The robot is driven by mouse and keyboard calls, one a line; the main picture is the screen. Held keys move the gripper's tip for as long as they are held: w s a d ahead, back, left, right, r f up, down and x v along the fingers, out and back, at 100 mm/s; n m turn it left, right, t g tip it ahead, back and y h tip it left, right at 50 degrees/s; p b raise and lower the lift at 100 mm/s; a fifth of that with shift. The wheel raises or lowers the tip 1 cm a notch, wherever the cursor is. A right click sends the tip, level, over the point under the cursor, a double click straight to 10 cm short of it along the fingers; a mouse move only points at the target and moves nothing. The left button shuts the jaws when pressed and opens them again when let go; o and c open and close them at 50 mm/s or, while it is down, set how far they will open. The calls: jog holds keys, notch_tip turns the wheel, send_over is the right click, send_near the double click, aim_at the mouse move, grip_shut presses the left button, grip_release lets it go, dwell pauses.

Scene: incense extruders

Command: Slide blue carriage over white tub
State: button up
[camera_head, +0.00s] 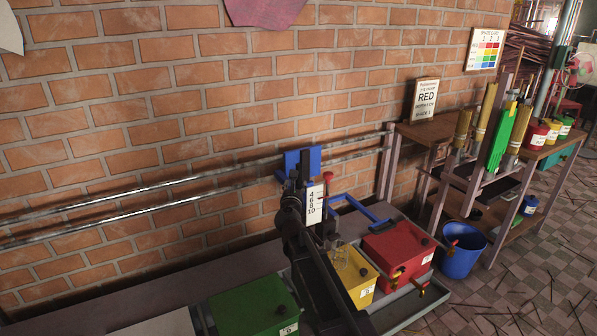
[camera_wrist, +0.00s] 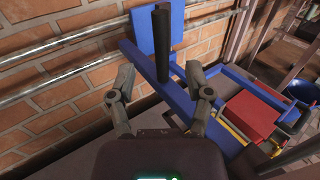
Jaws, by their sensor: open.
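The blue carriage (camera_head: 302,162) rides on two metal rails along the brick wall, at their right part. Its blue plate (camera_wrist: 146,31) and long blue bar show in the wrist view. A black upright handle (camera_wrist: 161,62) stands on it. My gripper (camera_wrist: 160,78) is open, with one finger on each side of the handle; I cannot tell whether either touches it. In the head view my dark arm hides much of the carriage's lower part. A pale flat top, perhaps the white tub (camera_head: 165,325), is cut off at the bottom left.
A green tub (camera_head: 250,306), a yellow tub (camera_head: 358,272) and a red tub (camera_head: 398,246) stand in a row below the rails. The rails (camera_head: 130,195) look clear to the left. A shelf with several cans and a blue bucket (camera_head: 460,250) are at the right.

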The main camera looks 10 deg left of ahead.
jog(key=w, duration=1)
grip_shut()
